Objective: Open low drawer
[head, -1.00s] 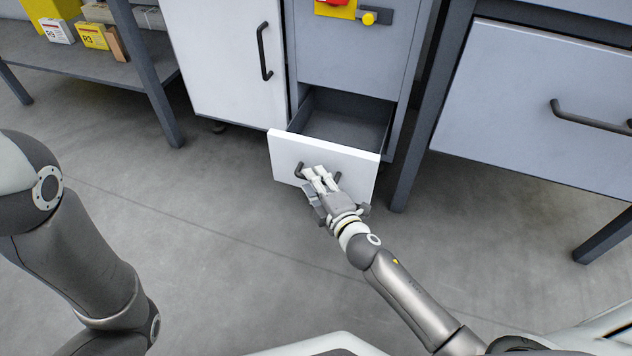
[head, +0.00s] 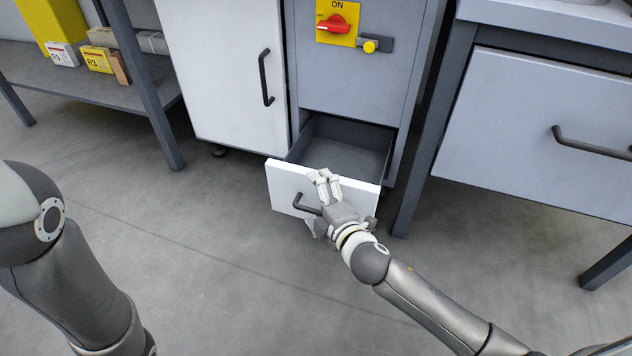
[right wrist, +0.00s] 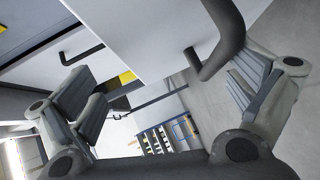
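The low drawer (head: 280,182) is pulled out of the grey cabinet, with a white front and an empty-looking dark grey inside. Its dark bar handle (head: 299,203) is partly hidden by my right gripper (head: 324,180), which is at the drawer front with its fingers near the top edge. In the right wrist view, the fingers of my right gripper (right wrist: 170,98) are spread wide apart. The handle (right wrist: 228,45) shows between them, nearer the right finger, and nothing is clamped. Of my left arm only links show at the left; its gripper is out of view.
Above the drawer is a grey panel with a red switch (head: 337,24) on yellow. A white cabinet door (head: 222,70) is at left, a shelf with boxes (head: 97,58) further left. A bench drawer (head: 540,120) stands at right. The floor in front is clear.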

